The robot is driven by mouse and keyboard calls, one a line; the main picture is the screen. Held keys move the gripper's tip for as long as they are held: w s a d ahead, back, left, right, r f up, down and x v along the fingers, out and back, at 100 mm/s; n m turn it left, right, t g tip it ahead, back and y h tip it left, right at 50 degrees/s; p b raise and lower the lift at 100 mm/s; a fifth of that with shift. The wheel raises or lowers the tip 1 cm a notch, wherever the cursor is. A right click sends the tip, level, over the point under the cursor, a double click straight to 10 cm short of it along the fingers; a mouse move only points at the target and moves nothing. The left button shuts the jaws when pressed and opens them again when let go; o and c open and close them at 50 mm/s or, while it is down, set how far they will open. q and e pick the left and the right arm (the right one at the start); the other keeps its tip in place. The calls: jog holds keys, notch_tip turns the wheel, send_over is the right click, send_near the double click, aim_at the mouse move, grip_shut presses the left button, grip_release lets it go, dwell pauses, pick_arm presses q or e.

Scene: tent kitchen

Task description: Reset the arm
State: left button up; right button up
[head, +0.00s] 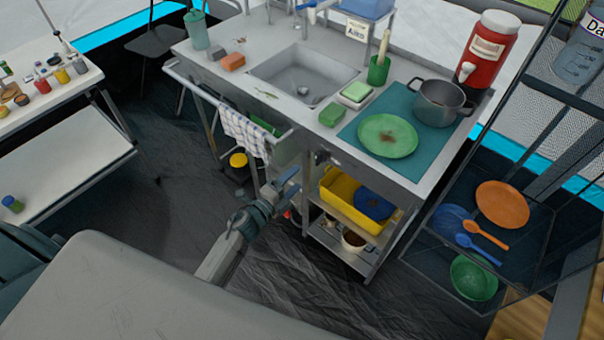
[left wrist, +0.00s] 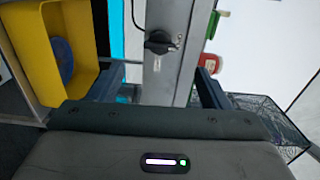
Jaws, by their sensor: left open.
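My left gripper (head: 288,182) is in front of the metal sink counter, beside its lower shelves, with its arm coming up from below. Its jaws are apart with nothing between them. In the left wrist view the two fingers (left wrist: 157,88) stand apart, with the counter's metal edge and a black knob (left wrist: 160,42) beyond them. My right gripper does not show in either view.
The counter (head: 232,82) holds a sink, a green plate (head: 388,136) and a pot (head: 440,102). A yellow bin (head: 338,190) sits on the shelf below. A mesh rack (head: 425,255) stands right. Dark floor (head: 120,200) lies open to the left.

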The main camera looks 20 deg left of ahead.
pick_arm(q)
jog(key=shift+s+a, duration=0.15)
jog(key=shift+s, duration=0.3)
jog(key=s+a+f+n+g+y, duration=0.35)
jog(key=s+f+n, duration=0.35)
jog(key=f, duration=0.7)
jog(key=s+a+f+n+g+y, duration=0.35)
jog(key=s+f+n, duration=0.25)
jog(key=s+f, duration=0.6)
jog(key=s+f+n+g, duration=0.3)
jog(key=s+f, duration=0.2)
jog(key=s, duration=0.4)
jog(key=s+f+n+g, duration=0.2)
jog(key=s+f, duration=0.4)
jog(key=s, duration=0.4)
jog(key=s+f+n+g, duration=0.3)
jog(key=s+f, duration=0.3)
jog(key=s, duration=0.4)
jog(key=shift+a+f+n+g, duration=0.15)
jog(key=shift+a+n+g, duration=0.15)
jog(key=shift+a+g, duration=0.15)
